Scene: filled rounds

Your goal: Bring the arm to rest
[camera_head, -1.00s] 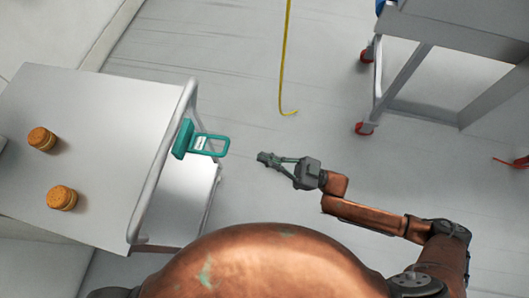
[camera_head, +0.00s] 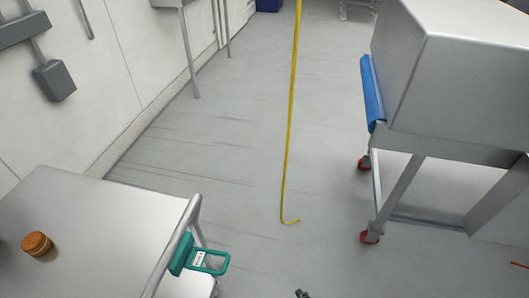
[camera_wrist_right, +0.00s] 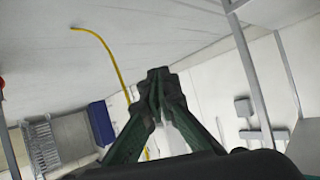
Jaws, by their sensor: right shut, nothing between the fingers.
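My right gripper shows only as a small dark tip (camera_head: 302,294) at the bottom edge of the head view. In the right wrist view the right gripper (camera_wrist_right: 155,80) has its fingertips together, with nothing between them. It is in free air over the floor, to the right of the cart and apart from it. My left gripper is in neither view.
A metal cart (camera_head: 95,235) stands at lower left with an orange-brown round jar (camera_head: 37,244) on it. A teal holder (camera_head: 182,255) hangs on its rail. A grey machine (camera_head: 455,80) on red casters stands at right. A yellow line (camera_head: 290,130) crosses clear floor (camera_head: 230,130).

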